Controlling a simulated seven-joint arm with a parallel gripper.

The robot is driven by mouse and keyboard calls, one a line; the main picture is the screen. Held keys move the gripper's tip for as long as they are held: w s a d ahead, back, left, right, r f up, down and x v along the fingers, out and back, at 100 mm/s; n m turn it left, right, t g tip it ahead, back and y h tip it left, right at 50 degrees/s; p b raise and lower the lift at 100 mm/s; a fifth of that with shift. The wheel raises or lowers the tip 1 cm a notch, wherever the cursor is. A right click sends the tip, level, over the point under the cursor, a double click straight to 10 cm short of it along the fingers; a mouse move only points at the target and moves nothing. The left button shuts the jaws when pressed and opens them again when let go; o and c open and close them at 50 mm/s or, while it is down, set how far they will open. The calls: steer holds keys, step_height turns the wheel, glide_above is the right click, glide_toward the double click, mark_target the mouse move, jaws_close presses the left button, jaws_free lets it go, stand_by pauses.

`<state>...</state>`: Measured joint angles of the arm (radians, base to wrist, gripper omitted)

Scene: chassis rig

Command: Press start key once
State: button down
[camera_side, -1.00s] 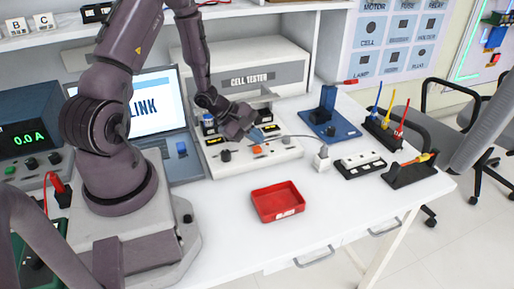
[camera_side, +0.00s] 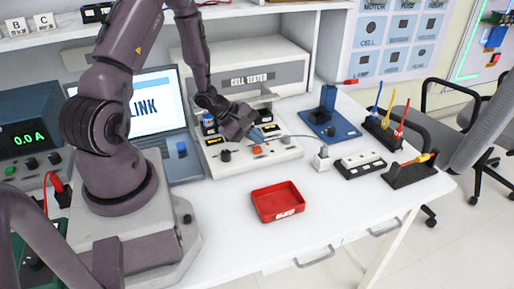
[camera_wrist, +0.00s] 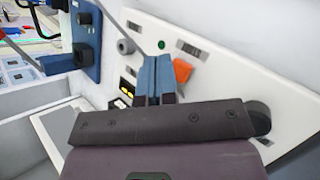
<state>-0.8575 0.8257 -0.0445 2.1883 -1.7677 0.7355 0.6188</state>
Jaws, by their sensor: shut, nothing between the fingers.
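The cell tester (camera_side: 270,157) is a white unit with a sloped control panel, in the middle of the side view. My gripper (camera_side: 240,134) is over its panel. In the wrist view my gripper (camera_wrist: 157,66) has blue fingertips held together with nothing between them. Just beyond the tips is a small green button (camera_wrist: 161,44) on the panel (camera_wrist: 215,68). An orange switch (camera_wrist: 182,70) is right of the tips. No lettering for a start key is readable, and I cannot tell whether the tips touch the panel.
A grey knob (camera_wrist: 125,46) and a black knob (camera_wrist: 258,117) also stand on the panel. A red tray (camera_side: 278,202) lies in front of the tester. A laptop (camera_side: 155,108) is at the left and a blue fixture (camera_side: 326,122) at the right.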

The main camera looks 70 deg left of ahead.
mark_target(256, 149)
steer(key=shift+f, duration=0.1)
steer(key=shift+f, duration=0.3)
steer(key=shift+f, duration=0.45)
stand_by(0.6)
steer(key=shift+r, duration=0.85)
steer(key=shift+r, duration=2.55)
